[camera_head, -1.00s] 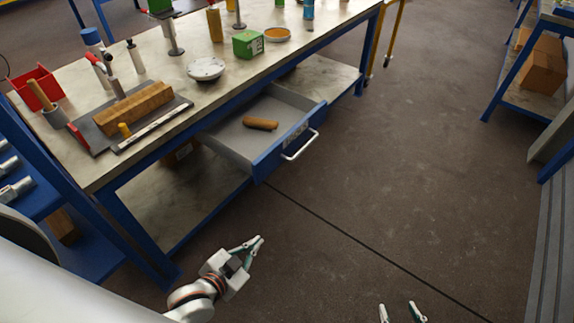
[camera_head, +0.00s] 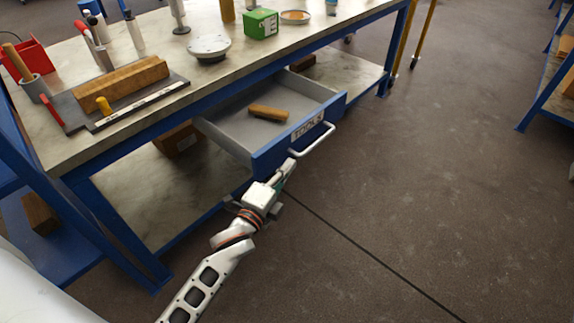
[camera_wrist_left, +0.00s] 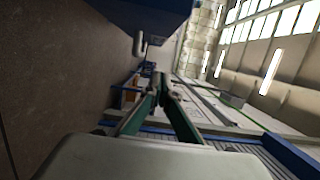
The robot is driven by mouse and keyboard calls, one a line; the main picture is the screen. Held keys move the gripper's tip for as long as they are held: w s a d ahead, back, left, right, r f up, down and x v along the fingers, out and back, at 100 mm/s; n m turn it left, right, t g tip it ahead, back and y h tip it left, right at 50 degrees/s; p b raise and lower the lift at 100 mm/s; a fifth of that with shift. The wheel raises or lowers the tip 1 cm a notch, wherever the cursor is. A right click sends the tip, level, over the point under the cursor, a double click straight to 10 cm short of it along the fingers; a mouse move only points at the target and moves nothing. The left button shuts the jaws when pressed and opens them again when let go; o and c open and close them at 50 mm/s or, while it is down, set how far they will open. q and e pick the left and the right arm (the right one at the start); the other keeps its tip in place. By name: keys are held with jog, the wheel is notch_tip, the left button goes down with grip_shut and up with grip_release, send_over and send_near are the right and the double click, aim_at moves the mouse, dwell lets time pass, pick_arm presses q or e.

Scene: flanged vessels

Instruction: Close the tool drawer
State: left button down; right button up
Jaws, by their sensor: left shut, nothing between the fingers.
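The tool drawer (camera_head: 262,161) under the workbench is pulled out. It has a blue front labelled TOOLS, grey inner walls and a pale bar handle (camera_head: 316,141). A brown wooden piece (camera_head: 268,113) lies inside. My left gripper (camera_head: 286,170) is shut and empty, just in front of the drawer front and near the left end of the handle; I cannot tell if it touches. In the left wrist view, the closed green fingertips (camera_wrist_left: 160,80) are beside the dark blue drawer front (camera_wrist_left: 150,14) and its handle (camera_wrist_left: 138,43). My right gripper is out of view.
A lower shelf (camera_head: 150,205) runs under the drawer. The floor (camera_head: 430,190) to the right is clear.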

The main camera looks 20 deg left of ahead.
aim_at(290, 144)
pick_arm(q)
jog(key=w, duration=0.3)
jog(key=w+a+b, duration=0.1)
jog(key=w, duration=0.1)
jog(key=w+a, duration=0.1)
jog(key=w, duration=0.2)
jog(key=shift+w+f+b, duration=0.15)
jog(key=shift+w+b, duration=0.15)
jog(key=shift+w, duration=0.05)
jog(key=shift+w+a, duration=0.15)
jog(key=shift+a, duration=0.3)
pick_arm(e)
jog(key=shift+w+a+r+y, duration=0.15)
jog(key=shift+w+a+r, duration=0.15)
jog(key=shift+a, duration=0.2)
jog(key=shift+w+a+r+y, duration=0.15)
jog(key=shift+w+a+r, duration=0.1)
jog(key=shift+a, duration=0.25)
